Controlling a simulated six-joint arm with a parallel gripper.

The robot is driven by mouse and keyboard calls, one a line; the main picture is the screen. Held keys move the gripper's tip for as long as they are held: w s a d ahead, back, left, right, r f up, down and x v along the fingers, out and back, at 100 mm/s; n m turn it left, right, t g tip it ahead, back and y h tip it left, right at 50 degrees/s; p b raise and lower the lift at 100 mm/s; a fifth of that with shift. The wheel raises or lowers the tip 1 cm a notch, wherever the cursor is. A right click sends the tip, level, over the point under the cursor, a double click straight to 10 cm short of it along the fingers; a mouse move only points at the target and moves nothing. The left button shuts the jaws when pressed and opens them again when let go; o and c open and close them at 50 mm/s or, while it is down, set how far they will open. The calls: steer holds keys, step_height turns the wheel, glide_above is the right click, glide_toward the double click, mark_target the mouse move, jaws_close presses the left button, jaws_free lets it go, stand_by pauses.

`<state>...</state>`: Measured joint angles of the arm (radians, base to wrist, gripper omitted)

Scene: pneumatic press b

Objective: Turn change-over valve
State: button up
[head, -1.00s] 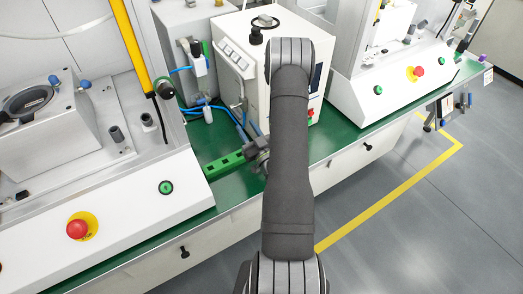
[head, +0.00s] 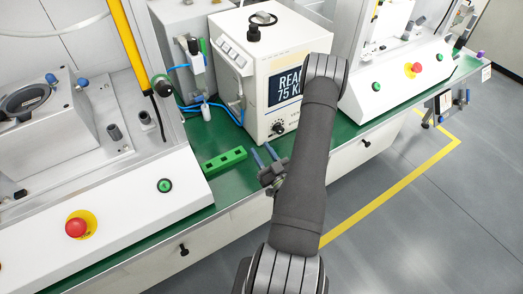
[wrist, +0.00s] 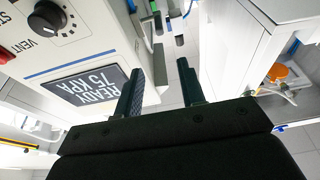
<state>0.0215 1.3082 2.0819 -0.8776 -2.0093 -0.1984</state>
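A white control box (head: 275,70) stands on the green bench. Its display reads READY 75 KPA. A black rotary knob (head: 277,128) is low on its front; in the wrist view the knob (wrist: 47,18) appears upside down near the lettering VENT. A small lever-like fitting (head: 238,104) is on the box's left side. No label shows which part is the change-over valve. My gripper (head: 264,156) is in front of the box, above the bench's front edge. In the wrist view my gripper (wrist: 158,68) has its two fingers apart with nothing between them.
A green slotted block (head: 225,160) lies on the bench left of my gripper. Blue tubes (head: 205,103) run beside the box. Press stations with red stop buttons (head: 76,228) stand left and right. The floor in front (head: 400,240) is clear.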

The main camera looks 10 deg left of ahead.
mark_target(239, 116)
steer(key=shift+r+g+h, duration=1.1)
steer(key=shift+r, duration=1.1)
steer(key=x, duration=1.6)
steer(key=shift+w+a, duration=0.1)
steer(key=shift+a, duration=0.05)
steer(key=shift+f, duration=0.1)
jaws_close()
